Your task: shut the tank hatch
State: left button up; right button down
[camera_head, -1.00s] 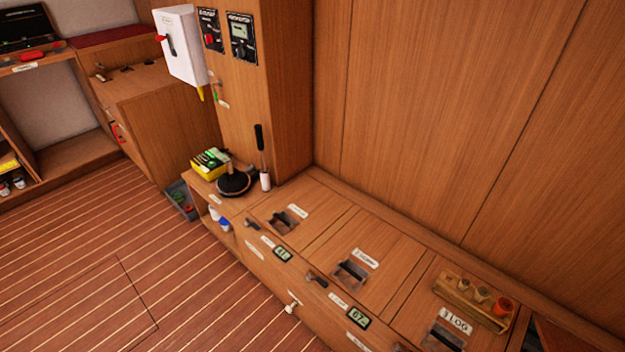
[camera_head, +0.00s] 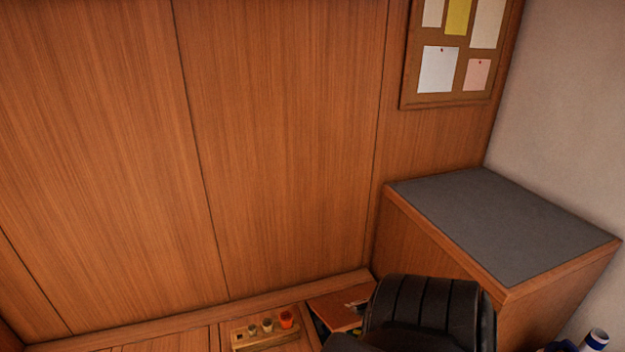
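The bench top (camera_head: 150,340) shows only as a strip along the bottom edge. On it, right of a small wooden rack, is a wooden panel (camera_head: 338,306) with a small pale label. A dark gap shows along the panel's lower left side, and it looks like a hatch lid out of its frame. How far it is raised I cannot tell. A black chair-like back hides its lower right part. Neither of my grippers is in view.
The wooden rack (camera_head: 265,333) holds small cups, one orange. The black ribbed chair back (camera_head: 425,310) stands in front of a grey-topped cabinet (camera_head: 500,222). A pinboard (camera_head: 458,55) hangs on the wood wall. A blue-and-white object (camera_head: 594,340) is cut off at bottom right.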

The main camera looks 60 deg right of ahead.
aim_at(342, 310)
jog(key=z, duration=0.05)
jog(key=k, duration=0.5)
jog(key=u, duration=0.65)
jog(key=i, duration=0.65)
jog(key=z, duration=2)
